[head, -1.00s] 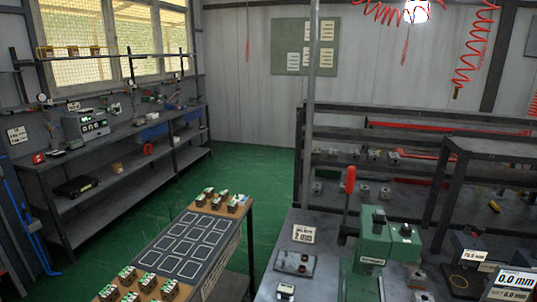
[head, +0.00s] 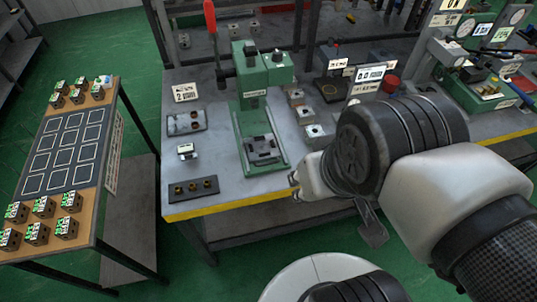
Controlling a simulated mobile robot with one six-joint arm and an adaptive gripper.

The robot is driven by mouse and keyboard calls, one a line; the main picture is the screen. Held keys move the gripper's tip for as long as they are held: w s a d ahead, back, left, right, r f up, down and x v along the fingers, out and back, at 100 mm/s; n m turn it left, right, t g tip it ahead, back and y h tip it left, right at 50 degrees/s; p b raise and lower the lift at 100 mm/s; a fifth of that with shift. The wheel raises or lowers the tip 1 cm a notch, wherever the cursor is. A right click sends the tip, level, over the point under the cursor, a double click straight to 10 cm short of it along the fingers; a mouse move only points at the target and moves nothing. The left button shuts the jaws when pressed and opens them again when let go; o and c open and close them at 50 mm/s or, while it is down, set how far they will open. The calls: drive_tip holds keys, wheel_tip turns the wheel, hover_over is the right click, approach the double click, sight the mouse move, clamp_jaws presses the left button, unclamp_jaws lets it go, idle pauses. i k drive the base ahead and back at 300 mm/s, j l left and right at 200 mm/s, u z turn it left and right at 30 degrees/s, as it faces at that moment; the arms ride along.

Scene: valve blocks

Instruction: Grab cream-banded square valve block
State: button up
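Several small square metal blocks with dark round centres stand in a column on the workbench (head: 225,190), right of the green press. The nearest block (head: 314,132) is close to my arm; another block (head: 305,115) sits just behind it, and a third block (head: 297,97) is farther back. I cannot make out a cream band on any of them at this size. My arm reaches in from the right over the bench's front edge.
The green press (head: 262,120) stands left of the blocks. A dark plate with brass-coloured sockets (head: 193,189) lies at the bench front. A side table (head: 108,140) at left holds green-and-white-topped blocks around an outlined grid. Green floor separates the tables.

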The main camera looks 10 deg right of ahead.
sight(302, 119)
drive_tip(key=i+l, duration=0.95)
drive_tip(key=l, duration=0.1)
